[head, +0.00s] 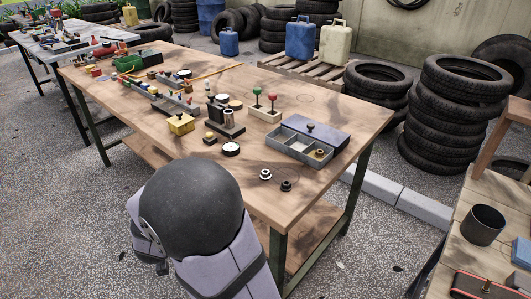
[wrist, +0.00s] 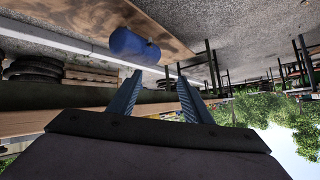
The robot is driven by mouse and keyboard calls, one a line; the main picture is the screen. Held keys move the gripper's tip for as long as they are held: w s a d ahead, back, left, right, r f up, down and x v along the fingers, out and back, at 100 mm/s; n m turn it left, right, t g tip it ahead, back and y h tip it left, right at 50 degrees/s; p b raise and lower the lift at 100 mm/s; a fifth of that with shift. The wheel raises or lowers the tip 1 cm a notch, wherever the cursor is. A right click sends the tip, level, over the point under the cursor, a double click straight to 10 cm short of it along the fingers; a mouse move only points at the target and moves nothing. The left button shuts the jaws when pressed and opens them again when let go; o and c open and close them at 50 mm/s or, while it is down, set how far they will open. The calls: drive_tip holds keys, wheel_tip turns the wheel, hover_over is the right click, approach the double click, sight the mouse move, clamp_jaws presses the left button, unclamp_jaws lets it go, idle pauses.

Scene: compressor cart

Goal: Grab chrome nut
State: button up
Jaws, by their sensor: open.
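A small shiny silver nut-like piece (head: 265,174), which looks like the chrome nut, lies on the near right part of the wooden workbench (head: 225,180). A similar dark nut (head: 286,186) lies close to its right. My gripper (wrist: 158,98) is open in the wrist view, its two blue-grey fingers apart with nothing held between them. In the head view my arm is at the bottom centre, in front of the bench and short of the nut; the fingers are not clearly seen there. The wrist view does not show the nut.
A grey compartment tray (head: 285,148) holding a brass-coloured piece stands behind the nuts. The bench around the nuts is clear.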

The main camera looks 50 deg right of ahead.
drive_tip(key=s+d+r+m+g+h+p, duration=0.3)
drive_tip(key=s+d+r+m+h+p, duration=0.3)
drive_tip(key=d+r, duration=0.4)
drive_tip(key=m+g+h+b, duration=0.2)
drive_tip(key=g+h, duration=0.2)
drive_tip(key=g, duration=0.2)
approach(263, 173)
drive_tip(key=shift+w+d+f, duration=0.1)
drive_tip(key=shift+w+d, duration=0.45)
drive_tip(key=shift+d, duration=0.2)
drive_tip(key=shift+s+d+f+m+g, duration=0.1)
drive_tip(key=shift+s+m+g, duration=0.2)
drive_tip(key=shift+s, duration=0.15)
drive_tip(key=shift+d+f, duration=0.25)
drive_tip(key=shift+d, duration=0.95)
drive_tip(key=shift+d+f, duration=0.2)
drive_tip(key=shift+d, duration=1)
drive_tip(key=shift+d+f, duration=0.25)
drive_tip(key=shift+d, duration=0.95)
drive_tip(key=shift+w, duration=0.1)
drive_tip(key=shift+c, duration=0.3)
drive_tip(key=c, duration=1.1)
